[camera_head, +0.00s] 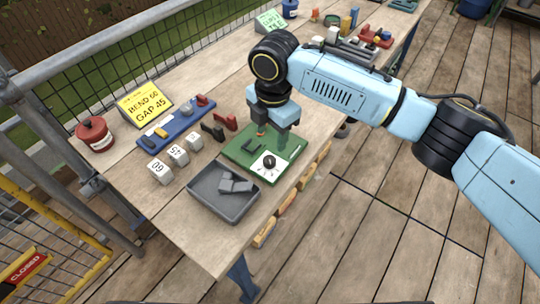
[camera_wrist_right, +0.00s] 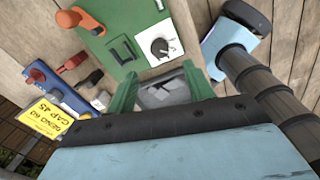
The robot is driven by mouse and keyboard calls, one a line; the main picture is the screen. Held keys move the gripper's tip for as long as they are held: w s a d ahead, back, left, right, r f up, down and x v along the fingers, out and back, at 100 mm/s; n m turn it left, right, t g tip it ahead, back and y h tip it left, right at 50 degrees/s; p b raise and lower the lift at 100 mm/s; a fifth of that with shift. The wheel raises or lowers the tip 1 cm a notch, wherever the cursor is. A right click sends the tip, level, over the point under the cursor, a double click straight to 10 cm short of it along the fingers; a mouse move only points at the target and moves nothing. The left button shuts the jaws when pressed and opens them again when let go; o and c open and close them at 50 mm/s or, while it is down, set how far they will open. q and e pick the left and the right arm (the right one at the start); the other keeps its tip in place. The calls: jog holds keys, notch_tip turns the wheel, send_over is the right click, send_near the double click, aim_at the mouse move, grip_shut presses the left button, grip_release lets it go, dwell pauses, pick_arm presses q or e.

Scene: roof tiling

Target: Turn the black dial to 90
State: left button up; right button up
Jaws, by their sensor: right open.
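The black dial (camera_head: 268,162) sits on a white square plate (camera_head: 278,172) on the green board (camera_head: 233,153). In the right wrist view the dial (camera_wrist_right: 160,47) is round and dark with a pointer, and marks show around it on the white plate. The marks are too small to read. My right gripper (camera_head: 274,127) is above the far part of the green board. In the wrist view its green fingers (camera_wrist_right: 161,86) are apart, with nothing gripped between them. The dial is clear of the fingers. My left gripper is not in view.
A grey tray (camera_head: 205,203) with several grey tiles stands in front of the board. An orange knob (camera_wrist_right: 80,20) rises from the board.

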aim_at(269, 159)
notch_tip(269, 159, down, 9)
jog(key=shift+w+a+f+b, duration=0.15)
jog(key=shift+b, duration=0.4)
jog(key=c, duration=1)
jog(key=shift+o, duration=0.2)
jog(key=shift+r+m+p, duration=0.2)
jog(key=shift+m+p, duration=0.4)
jog(key=shift+p, duration=0.3)
jog(key=m+p, duration=0.3)
jog(key=shift+p, duration=0.3)
jog(key=m+p, duration=0.2)
jog(key=m, duration=0.1)
jog(key=shift+a, duration=0.1)
jog(key=m+p, duration=0.3)
jog(key=m, duration=0.1)
jog(key=shift+f+m+p, duration=0.15)
jog(key=shift+m+p, duration=0.65)
jog(key=shift+m, duration=1.4)
